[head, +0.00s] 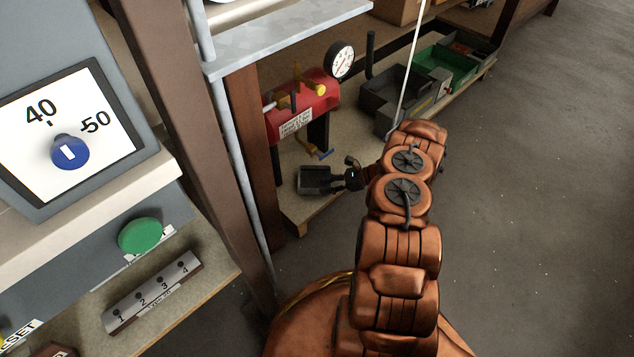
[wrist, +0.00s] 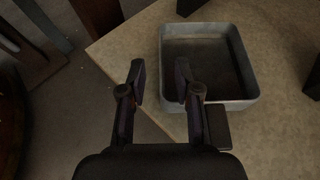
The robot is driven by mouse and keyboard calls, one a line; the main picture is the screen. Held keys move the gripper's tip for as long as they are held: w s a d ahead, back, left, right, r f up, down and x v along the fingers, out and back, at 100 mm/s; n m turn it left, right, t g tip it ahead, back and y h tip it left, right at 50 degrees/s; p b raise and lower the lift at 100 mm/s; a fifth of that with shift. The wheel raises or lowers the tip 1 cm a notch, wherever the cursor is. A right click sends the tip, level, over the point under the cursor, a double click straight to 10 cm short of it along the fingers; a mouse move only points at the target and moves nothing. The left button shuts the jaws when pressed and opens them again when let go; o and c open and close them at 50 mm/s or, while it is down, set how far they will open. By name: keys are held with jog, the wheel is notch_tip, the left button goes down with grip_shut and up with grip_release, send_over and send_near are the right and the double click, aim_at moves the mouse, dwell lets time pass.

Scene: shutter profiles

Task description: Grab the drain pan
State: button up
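The drain pan is a shallow, square, grey metal pan with an open top. In the wrist view the drain pan (wrist: 240,102) sits on a beige board, and in the head view the pan (head: 314,181) is small and dark near the board's front corner. My gripper (wrist: 160,76) is open and empty. In the wrist view its right finger overlaps the pan's near left corner and its left finger is outside the pan. The pan's left wall shows between the fingertips; I cannot tell the height gap. In the head view my gripper (head: 338,182) is beside the pan.
A red tank (head: 310,100) with a gauge (head: 340,60) stands on the low shelf (head: 345,150) behind the pan. Grey and green bins (head: 445,68) lie farther right. A brown post (head: 250,140) stands left of the pan. Floor (head: 540,190) at right is clear.

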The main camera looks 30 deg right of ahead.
aim_at(317, 189)
jog(key=b+x, duration=0.1)
jog(key=x, duration=0.3)
jog(key=shift+f, duration=0.2)
jog(key=shift+d, duration=0.1)
grip_shut()
